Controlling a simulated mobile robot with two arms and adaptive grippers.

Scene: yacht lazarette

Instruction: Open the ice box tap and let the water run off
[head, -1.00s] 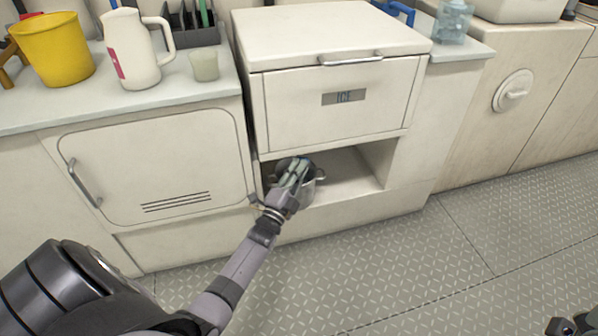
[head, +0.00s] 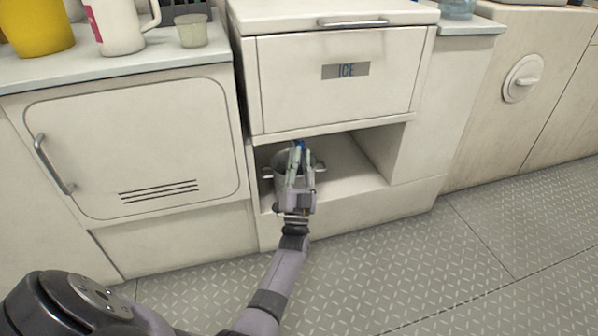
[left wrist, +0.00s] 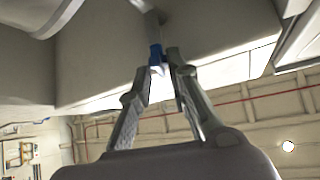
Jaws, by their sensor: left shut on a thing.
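The white ice box (head: 290,95), labelled ICE, stands above an open recess. The blue tap handle (head: 299,144) shows small under the box, at my left fingertips. My left gripper (head: 299,153) reaches into the recess and is shut on the blue handle. In the left wrist view the blue handle (left wrist: 156,54) sits between the fingertips of my left gripper (left wrist: 160,70), below a grey tap stem (left wrist: 150,18). A metal pot (head: 281,182) with side handles stands in the recess, partly hidden behind my gripper. No running water shows. My right gripper is out of view.
The recess floor (head: 345,170) right of the pot is bare. A vented locker door (head: 130,140) is on the left. A yellow bucket (head: 38,25), a white jug (head: 118,25) and a small cup (head: 191,30) stand on the left counter. The patterned floor (head: 430,270) is clear.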

